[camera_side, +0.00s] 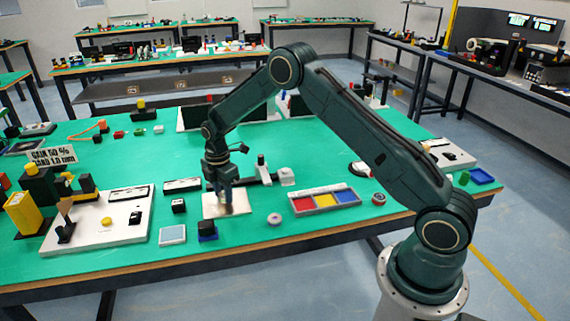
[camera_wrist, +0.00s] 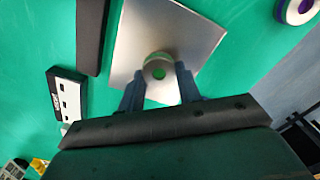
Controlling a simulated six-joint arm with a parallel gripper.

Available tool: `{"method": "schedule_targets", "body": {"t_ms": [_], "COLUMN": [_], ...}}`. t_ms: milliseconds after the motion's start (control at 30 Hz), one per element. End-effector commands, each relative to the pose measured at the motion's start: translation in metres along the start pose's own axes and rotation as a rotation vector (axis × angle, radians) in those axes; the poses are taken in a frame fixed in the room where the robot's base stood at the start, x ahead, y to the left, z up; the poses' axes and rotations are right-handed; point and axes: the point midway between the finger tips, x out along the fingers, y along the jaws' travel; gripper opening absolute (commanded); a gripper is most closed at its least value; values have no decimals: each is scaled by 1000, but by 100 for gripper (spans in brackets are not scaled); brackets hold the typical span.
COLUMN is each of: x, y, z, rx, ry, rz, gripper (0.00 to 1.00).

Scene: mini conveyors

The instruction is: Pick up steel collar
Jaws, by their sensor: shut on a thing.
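The steel collar (camera_wrist: 158,70) is a small round metal ring in the wrist view, with green showing through its hole. It sits between the two fingers of my gripper (camera_wrist: 160,88), which are shut on it. A square metal plate (camera_wrist: 140,35) lies behind the collar in that view. In the side view my gripper (camera_side: 225,198) points down over the pale plate (camera_side: 209,209). The collar is too small and covered to make out clearly there. I cannot tell whether it touches the plate.
A blue-black block (camera_side: 207,231), a pale square (camera_side: 172,235) and a black block (camera_side: 179,206) are close on the left. Green table (camera_side: 290,234) is bare in front.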

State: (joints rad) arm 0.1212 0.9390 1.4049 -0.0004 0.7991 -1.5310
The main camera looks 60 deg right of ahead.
Motion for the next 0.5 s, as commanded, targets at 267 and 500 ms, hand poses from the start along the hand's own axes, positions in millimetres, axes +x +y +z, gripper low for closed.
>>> {"method": "schedule_targets", "body": {"t_ms": [267, 500], "x": [-42, -94], "y": [1, 1], "z": [0, 0], "rx": [0, 0], "ry": [0, 0], "rz": [5, 7], "gripper": [7, 7]}}
